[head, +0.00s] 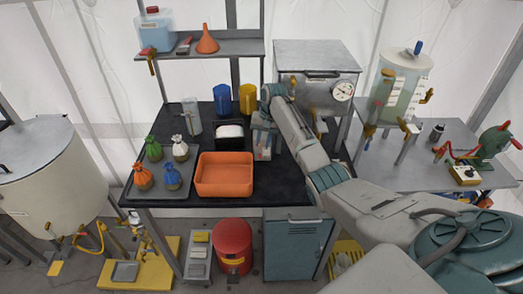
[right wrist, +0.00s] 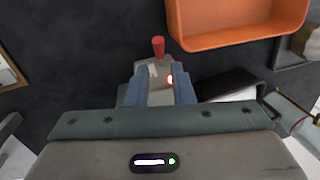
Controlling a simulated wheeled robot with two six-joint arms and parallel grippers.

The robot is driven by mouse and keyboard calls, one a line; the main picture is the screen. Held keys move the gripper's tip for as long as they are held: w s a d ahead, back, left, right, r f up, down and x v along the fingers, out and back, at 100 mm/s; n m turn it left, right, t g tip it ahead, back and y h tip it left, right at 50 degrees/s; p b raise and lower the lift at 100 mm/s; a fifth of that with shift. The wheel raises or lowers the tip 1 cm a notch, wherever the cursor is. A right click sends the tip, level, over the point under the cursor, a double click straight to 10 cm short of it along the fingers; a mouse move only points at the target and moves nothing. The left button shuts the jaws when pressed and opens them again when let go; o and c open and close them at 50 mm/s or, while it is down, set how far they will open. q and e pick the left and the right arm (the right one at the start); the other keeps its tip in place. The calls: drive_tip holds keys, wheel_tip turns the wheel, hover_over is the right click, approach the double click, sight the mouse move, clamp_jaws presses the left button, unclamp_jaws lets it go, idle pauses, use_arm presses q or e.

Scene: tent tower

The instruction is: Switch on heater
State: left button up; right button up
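A small grey device with a red knob (right wrist: 158,47) and a lit red lamp (right wrist: 170,79) lies under my right gripper in the right wrist view; it appears to be the heater. My right gripper (right wrist: 160,75) points down at it. Its two blue fingers are apart, one on each side of the device's body. I cannot tell whether they touch it. In the head view the right gripper (head: 263,145) is over the black table, right of the orange tray, and largely hides the device. My left gripper is not in view.
The orange tray (head: 225,189) and a black box with a white top (head: 230,143) are close to the right gripper. Several tied bags (head: 143,176) stand at the left. A metal box with a gauge (head: 315,60) stands behind my right arm. The table's front right is bare.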

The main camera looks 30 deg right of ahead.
wheel_tip(320, 180, up, 6)
drive_tip(key=d+b, duration=0.1)
drive_tip(key=shift+s+b, duration=0.2)
drive_tip(key=shift+b, duration=0.15)
